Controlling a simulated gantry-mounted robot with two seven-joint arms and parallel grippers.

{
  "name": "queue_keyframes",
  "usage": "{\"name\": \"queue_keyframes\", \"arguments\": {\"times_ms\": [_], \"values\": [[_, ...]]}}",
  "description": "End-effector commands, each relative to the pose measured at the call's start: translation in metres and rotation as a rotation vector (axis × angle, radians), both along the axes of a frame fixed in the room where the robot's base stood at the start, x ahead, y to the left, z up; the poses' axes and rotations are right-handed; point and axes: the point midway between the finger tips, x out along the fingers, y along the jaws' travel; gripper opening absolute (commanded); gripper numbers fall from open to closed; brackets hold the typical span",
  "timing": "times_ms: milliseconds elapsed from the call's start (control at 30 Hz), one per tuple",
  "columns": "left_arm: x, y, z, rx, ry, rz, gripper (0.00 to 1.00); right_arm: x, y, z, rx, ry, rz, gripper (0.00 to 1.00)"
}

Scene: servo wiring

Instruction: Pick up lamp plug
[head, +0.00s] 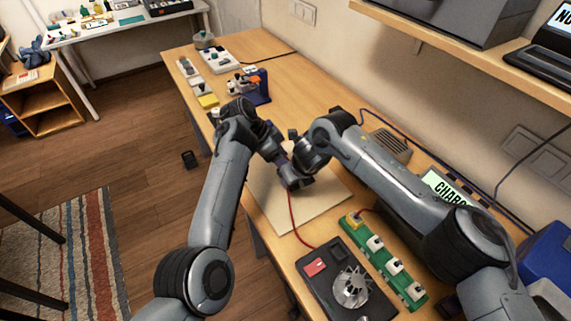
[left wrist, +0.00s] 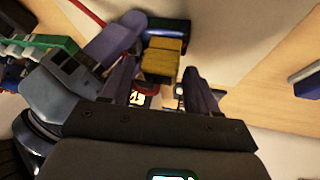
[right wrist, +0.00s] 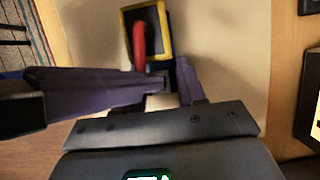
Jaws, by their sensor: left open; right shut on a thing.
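A yellow-and-dark plug with a red cable, apparently the lamp plug, shows in the left wrist view (left wrist: 163,62) and at the top of the right wrist view (right wrist: 148,32). My right gripper (right wrist: 160,82) is shut on it above the pale mat. My left gripper (left wrist: 162,88) is open, its fingers pointing at the plug's yellow end from close by. Whether they touch it, I cannot tell. In the head view both grippers meet over the mat and hide the plug. The red cable (head: 292,212) runs from there to the dark box.
The dark box (head: 327,284) with a red switch and a fan-like disc stands at the front. Beside it is a green strip (head: 385,270) with white sockets. The pale mat (head: 325,203) is otherwise clear. A blue device (head: 260,85) and small parts stand farther back.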

Motion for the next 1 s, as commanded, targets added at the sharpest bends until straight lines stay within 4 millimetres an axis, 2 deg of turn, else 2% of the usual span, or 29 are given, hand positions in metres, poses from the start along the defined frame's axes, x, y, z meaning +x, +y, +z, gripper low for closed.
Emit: {"name": "queue_keyframes", "arguments": {"times_ms": [133, 400, 433, 767, 967, 1000], "values": [[0.0, 0.0, 0.0, 0.0, 0.0, 0.0, 0.58, 0.0, 0.0, 0.0, 0.001, -0.001, 0.0, 0.06], [0.0, 0.0, 0.0, 0.0, 0.001, -0.001, 0.17, 0.0, 0.0, 0.0, 0.001, -0.001, 0.0, 0.06], [0.0, 0.0, 0.0, 0.0, 0.001, -0.001, 0.14, 0.0, 0.0, 0.0, 0.001, -0.001, 0.0, 0.06], [0.0, 0.0, 0.003, 0.0, 0.0, -0.001, 0.13, 0.0, 0.0, 0.0, 0.0, -0.001, 0.001, 0.06], [0.0, 0.0, 0.022, 0.0, -0.003, -0.001, 0.13, 0.0, 0.0, 0.0, -0.001, 0.001, 0.0, 0.06], [0.0, 0.0, 0.027, -0.001, -0.003, -0.002, 0.07, 0.0, 0.0, 0.0, -0.001, 0.001, 0.0, 0.06]]}}
